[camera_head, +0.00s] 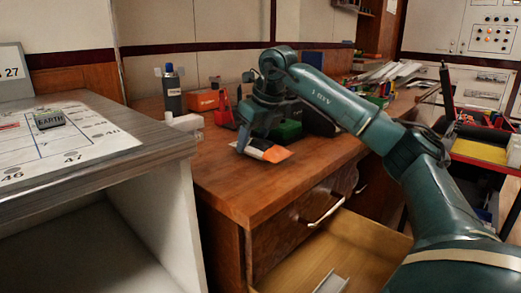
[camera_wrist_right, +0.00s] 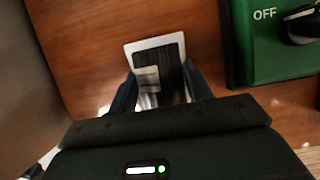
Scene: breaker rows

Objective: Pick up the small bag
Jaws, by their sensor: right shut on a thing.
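The small bag shows in the head view as a flat piece with an orange part (camera_head: 275,154) and pale edges, at the wooden bench top. In the right wrist view the small bag (camera_wrist_right: 158,48) has a white border and a dark middle with a pale label. My right gripper (camera_head: 247,139) reaches down over the bench and is shut on the bag. In the right wrist view its fingers (camera_wrist_right: 160,92) stand on either side of the bag. I cannot tell whether the bag touches the bench. My left gripper is not in view.
A green box (camera_wrist_right: 270,65) with an OFF switch stands right of the bag. A dark spray can (camera_head: 172,92), an orange box (camera_head: 203,100) and a red holder (camera_head: 223,112) stand behind. An open drawer (camera_head: 350,240) juts out below. The bench's front left is bare.

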